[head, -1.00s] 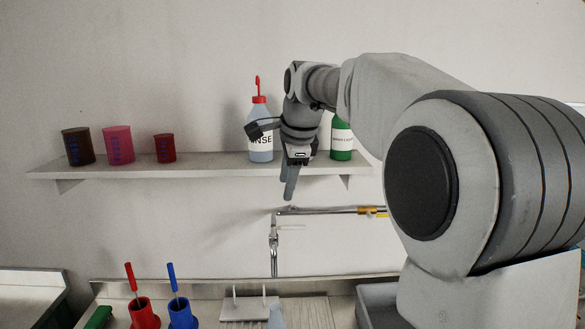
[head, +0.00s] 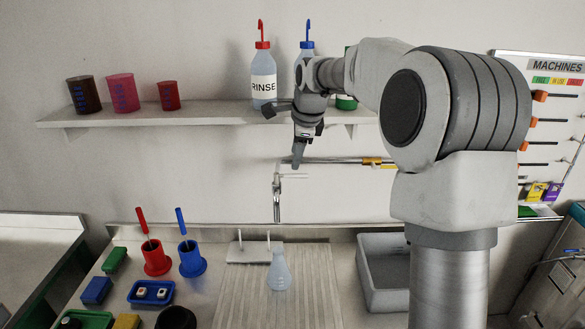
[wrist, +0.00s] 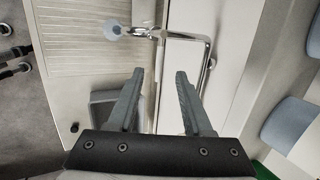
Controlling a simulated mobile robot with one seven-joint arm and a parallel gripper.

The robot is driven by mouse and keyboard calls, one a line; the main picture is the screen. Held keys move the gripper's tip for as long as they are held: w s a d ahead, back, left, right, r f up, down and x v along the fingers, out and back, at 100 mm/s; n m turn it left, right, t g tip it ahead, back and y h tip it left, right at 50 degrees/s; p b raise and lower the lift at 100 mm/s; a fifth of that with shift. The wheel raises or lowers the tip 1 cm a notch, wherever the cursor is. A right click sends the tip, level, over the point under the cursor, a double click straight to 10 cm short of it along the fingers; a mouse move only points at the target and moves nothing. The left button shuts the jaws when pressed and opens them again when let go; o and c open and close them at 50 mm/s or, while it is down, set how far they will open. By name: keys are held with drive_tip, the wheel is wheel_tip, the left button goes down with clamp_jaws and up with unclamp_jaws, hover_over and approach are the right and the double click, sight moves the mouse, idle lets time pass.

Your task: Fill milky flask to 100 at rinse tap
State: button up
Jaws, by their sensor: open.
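The milky flask (head: 278,275), pale bluish and conical, stands upright on the ribbed draining board, in front of and below the tap in the head view. In the wrist view a pale round shape (wrist: 113,29) beside the chrome pipe looks like the flask from above, but I cannot be sure. The chrome rinse tap (head: 277,198) comes down from a wall pipe. My gripper (head: 298,162) hangs fingers-down in front of the wall, above the flask and close to the pipe in the picture. Its fingers are apart and empty in the wrist view (wrist: 159,73). I cannot read any fill level.
A shelf (head: 215,114) above holds three beakers, a red-capped RINSE bottle (head: 264,85) and other bottles, partly behind my arm. Red (head: 157,260) and blue (head: 192,262) holders stand left of the flask. A grey basin (head: 383,295) lies to the right.

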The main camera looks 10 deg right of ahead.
sight(291, 175)
drive_tip(key=x, duration=0.7)
clamp_jaws()
drive_tip(key=shift+s, duration=0.1)
drive_tip(key=shift+s+a+m+h+b, duration=0.25)
drive_tip(key=shift+m+h+b, duration=0.2)
drive_tip(key=shift+m, duration=0.45)
drive_tip(key=shift+s+a+m+h+b, duration=0.1)
drive_tip(key=shift+s+m+h+b, duration=0.3)
drive_tip(key=shift+m, duration=0.5)
drive_tip(key=shift+w, duration=0.1)
idle(4.9)
